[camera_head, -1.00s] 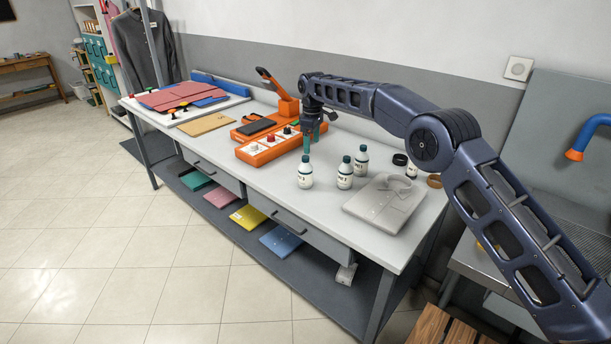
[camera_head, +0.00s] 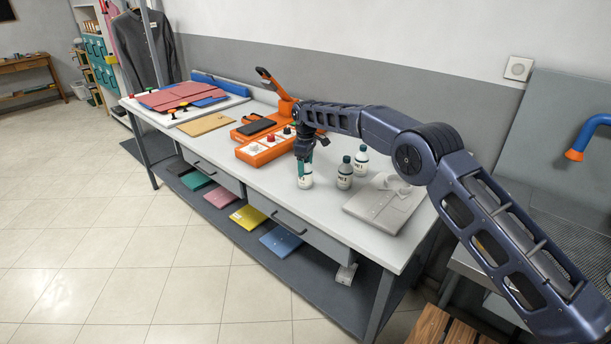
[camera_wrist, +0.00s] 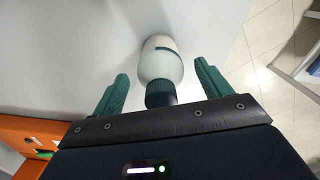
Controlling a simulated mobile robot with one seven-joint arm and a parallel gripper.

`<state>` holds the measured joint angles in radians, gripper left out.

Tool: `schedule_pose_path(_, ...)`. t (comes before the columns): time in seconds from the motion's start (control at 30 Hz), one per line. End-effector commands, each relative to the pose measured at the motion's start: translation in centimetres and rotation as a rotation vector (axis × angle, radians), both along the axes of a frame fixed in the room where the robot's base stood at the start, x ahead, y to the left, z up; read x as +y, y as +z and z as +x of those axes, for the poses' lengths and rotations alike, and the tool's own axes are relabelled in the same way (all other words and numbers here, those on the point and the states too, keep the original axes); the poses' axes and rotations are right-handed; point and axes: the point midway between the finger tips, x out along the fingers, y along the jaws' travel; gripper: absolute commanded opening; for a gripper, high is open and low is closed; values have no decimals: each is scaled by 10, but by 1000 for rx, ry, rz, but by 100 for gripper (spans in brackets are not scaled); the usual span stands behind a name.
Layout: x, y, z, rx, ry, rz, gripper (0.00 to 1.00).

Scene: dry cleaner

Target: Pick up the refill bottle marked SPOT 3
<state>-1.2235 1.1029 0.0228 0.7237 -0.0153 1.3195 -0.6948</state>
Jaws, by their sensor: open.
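Small white refill bottles with dark caps stand on the grey worktable (camera_head: 262,180). The left bottle (camera_head: 306,183) is partly covered by my gripper (camera_head: 304,166) in the head view. The middle bottle (camera_head: 345,176) and the back bottle (camera_head: 361,160) stand to its right. Their label numbers are too small to read, so I cannot tell which is SPOT 3. In the wrist view, one white bottle (camera_wrist: 160,62) with a dark teal cap lies between the two green fingers of my gripper (camera_wrist: 161,72), with gaps on both sides. The gripper is open and empty.
An orange tray with knobs (camera_head: 262,150) sits left of the bottles. A brown board (camera_head: 205,124) and folded red cloth (camera_head: 175,96) are farther left. Bare tabletop lies in front of the bottles.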

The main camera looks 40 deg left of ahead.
Motion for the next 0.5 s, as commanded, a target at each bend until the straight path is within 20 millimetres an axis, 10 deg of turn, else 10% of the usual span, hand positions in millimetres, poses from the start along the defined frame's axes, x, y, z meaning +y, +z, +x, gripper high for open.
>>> schedule_pose_path(0.4, 0, -24, 0, -1, 0, 0, 77)
schedule_pose_path(0.5, 0, -24, 0, -1, 0, 0, 59)
